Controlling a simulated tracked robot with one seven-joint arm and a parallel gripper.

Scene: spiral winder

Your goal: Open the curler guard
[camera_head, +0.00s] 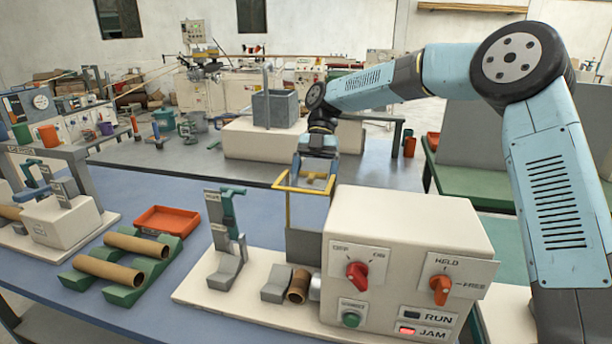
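The curler guard (288,212) is a yellow frame standing over the curler, left of the cream control box (410,225). A grey panel (303,247) shows below its yellow bar. My gripper (316,183) reaches down from behind at the right part of the yellow top bar. It overlaps the bar in this view; I cannot tell whether it touches it. The fingers are small and partly hidden, so their opening is unclear. A brown cardboard tube (299,286) lies low at the curler, beside the control box.
The box has a red knob (357,275), an orange knob (440,290), a green button (351,319) and a lit red JAM lamp (407,331). A grey-green clamp stand (229,240), tubes on a green rack (125,265) and an orange tray (160,222) stand left.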

